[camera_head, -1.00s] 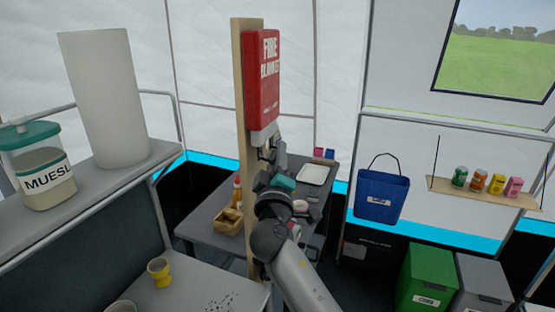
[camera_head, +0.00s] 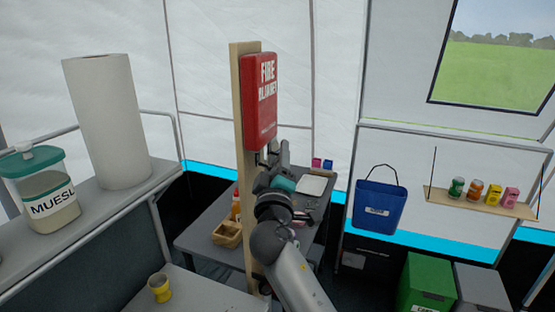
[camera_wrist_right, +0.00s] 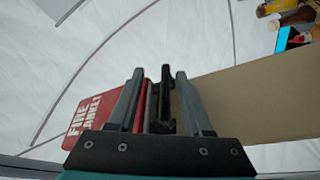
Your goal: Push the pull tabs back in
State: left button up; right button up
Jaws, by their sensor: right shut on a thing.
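The red fire blanket case (camera_head: 260,100) hangs upright on a wooden post. It also shows in the right wrist view (camera_wrist_right: 90,120), on the left. My right gripper (camera_head: 277,155) is at the case's lower end, pointing up. In the wrist view its two grey fingers (camera_wrist_right: 158,90) stand apart, with the red case edge and a black upright piece (camera_wrist_right: 166,100) between them. The black piece looks like a pull tab, and the gripper is shut on it. How far the tabs stick out below the case is hidden by the gripper. My left gripper is not in view.
A grey table (camera_head: 200,240) behind the post holds a wooden box (camera_head: 228,236), a white tray (camera_head: 314,187) and bottles. A blue bucket (camera_head: 380,207) hangs at right near a shelf of cans (camera_head: 485,203). A yellow cup (camera_head: 160,288) stands on the front counter.

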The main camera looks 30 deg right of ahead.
jog(key=shift+a+r, duration=0.1)
jog(key=shift+a, duration=0.05)
jog(key=shift+s+a, duration=0.1)
jog(key=b+v, duration=0.3)
jog(key=v, duration=1.2)
jog(key=shift+d+f+b, duration=0.25)
jog(key=shift+b, duration=0.05)
jog(key=shift+f, duration=0.1)
